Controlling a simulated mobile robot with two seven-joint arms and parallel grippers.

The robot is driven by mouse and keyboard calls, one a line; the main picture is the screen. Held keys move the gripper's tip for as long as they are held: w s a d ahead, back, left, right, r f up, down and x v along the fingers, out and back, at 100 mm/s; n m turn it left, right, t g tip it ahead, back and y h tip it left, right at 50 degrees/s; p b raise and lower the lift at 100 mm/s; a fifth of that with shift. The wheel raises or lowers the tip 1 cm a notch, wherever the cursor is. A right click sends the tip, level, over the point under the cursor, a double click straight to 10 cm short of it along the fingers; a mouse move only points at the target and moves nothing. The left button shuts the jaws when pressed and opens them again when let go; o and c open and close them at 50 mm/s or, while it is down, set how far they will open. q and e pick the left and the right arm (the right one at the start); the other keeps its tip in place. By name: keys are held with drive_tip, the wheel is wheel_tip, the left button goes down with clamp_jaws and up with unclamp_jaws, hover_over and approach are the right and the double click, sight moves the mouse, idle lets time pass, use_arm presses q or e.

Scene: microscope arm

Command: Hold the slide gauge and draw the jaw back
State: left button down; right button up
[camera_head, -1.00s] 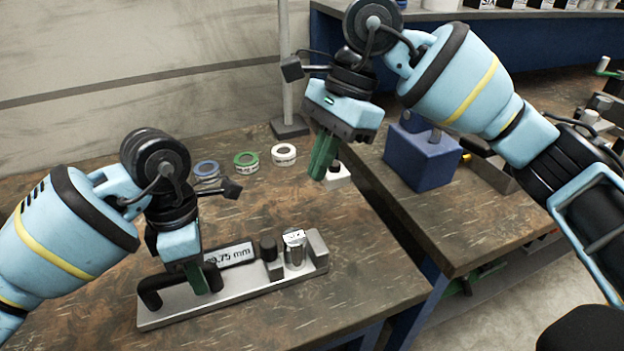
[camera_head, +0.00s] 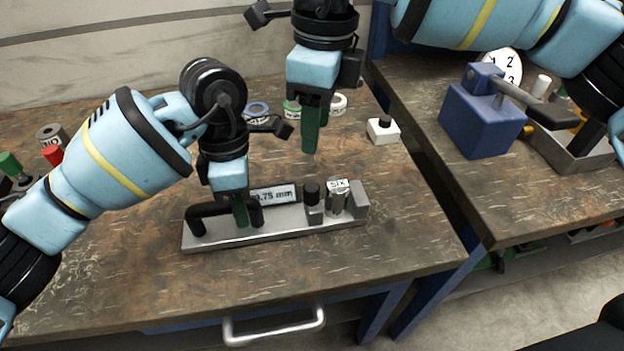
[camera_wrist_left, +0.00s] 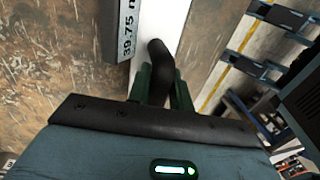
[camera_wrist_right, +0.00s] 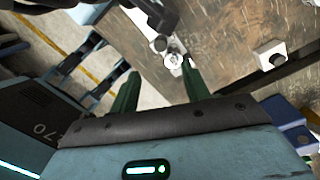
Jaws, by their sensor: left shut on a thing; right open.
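The slide gauge (camera_head: 290,232) lies on the wooden table, a long grey metal base with a black bar handle (camera_head: 205,209) at its left end. My left gripper (camera_head: 241,213) is shut on the handle, also seen in the left wrist view (camera_wrist_left: 160,85). A display (camera_wrist_left: 128,30) reads 39.75. The jaw, a small block with a black knob (camera_head: 312,190), stands beside a metal piece (camera_head: 338,200) marked "SIX", near the end stop (camera_head: 360,197). My right gripper (camera_head: 310,135) is open and empty, above and behind the jaw. Its wrist view shows the knob (camera_wrist_right: 160,43) beyond the fingers.
Several tape rolls (camera_head: 257,112) lie behind the gauge. A white block with a black knob (camera_head: 383,130) stands behind it to the right. A blue block (camera_head: 482,120) is on the right-hand table. The table in front of the gauge is clear.

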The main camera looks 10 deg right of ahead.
sight(311, 185)
drive_tip(key=shift+s+a+m, duration=0.1)
drive_tip(key=shift+a+m, duration=0.25)
drive_tip(key=shift+m, duration=0.35)
drive_tip(key=shift+h, duration=0.3)
wheel_tip(311, 185, down, 12)
drive_tip(key=shift+s+f, duration=0.1)
drive_tip(key=shift+c, duration=0.4)
clamp_jaws()
